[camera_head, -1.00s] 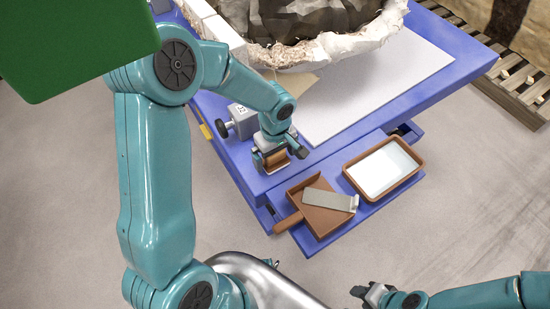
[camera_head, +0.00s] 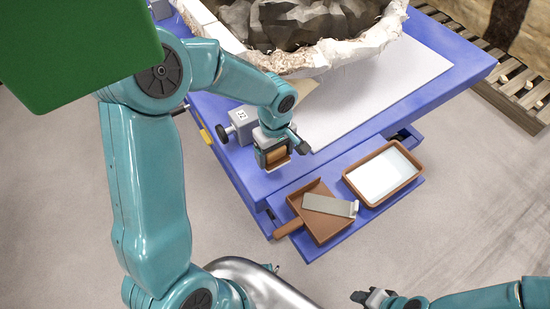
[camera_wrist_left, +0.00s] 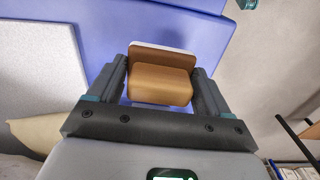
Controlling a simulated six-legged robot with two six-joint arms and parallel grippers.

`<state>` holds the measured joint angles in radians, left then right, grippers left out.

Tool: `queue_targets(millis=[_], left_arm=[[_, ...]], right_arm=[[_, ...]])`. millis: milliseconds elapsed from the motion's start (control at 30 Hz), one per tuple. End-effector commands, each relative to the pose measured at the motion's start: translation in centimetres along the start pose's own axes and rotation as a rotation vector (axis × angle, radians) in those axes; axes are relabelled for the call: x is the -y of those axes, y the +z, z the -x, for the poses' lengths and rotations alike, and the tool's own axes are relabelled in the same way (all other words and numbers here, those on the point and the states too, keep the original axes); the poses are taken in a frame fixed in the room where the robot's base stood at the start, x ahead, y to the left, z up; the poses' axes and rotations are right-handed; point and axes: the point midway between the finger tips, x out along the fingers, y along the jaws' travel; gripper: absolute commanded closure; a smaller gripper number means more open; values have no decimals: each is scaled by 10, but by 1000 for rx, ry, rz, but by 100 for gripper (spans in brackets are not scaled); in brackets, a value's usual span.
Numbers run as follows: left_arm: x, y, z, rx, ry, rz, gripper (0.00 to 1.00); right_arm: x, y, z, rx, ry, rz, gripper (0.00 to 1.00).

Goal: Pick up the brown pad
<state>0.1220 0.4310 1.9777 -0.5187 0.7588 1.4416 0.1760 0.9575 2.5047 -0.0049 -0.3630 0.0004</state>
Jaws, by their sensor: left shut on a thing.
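The brown pad (camera_wrist_left: 160,84) sits between the two fingers of my left gripper (camera_wrist_left: 160,90) in the left wrist view. The fingers are closed against its sides. In the head view the pad (camera_head: 277,155) shows small between the fingers of my left gripper (camera_head: 274,158), at the near edge of the blue table (camera_head: 262,183). A thin pale edge shows along the pad's far side in the wrist view. I cannot tell whether the pad touches the table. My right gripper (camera_head: 368,297) is at the bottom of the head view, away from the table; its jaw opening is unclear.
A brown dustpan (camera_head: 318,222) with a grey flat tool (camera_head: 330,205) and a brown-rimmed tray (camera_head: 384,173) lie on the lower blue shelf. A grey clamp-like block (camera_head: 240,121) stands left of my gripper. A large fossil in a white jacket (camera_head: 335,58) stands behind on a white sheet (camera_head: 375,105).

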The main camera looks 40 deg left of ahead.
Motion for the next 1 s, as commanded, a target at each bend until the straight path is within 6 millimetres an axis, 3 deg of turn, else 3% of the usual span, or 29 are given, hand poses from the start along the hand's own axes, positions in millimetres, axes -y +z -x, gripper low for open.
queue_targets(millis=[33,300,500,700,1000], left_arm=[[-2,0,18,-4,8,0,52],[-1,0,104,-2,7,0,52],[-1,0,143,0,5,0,52],[0,0,159,0,2,-1,52],[0,0,161,1,1,0,52]], right_arm=[[1,0,3,0,0,0,57],[4,0,10,0,0,0,57],[5,0,14,0,0,0,57],[6,0,15,0,0,0,57],[6,0,15,0,0,0,57]])
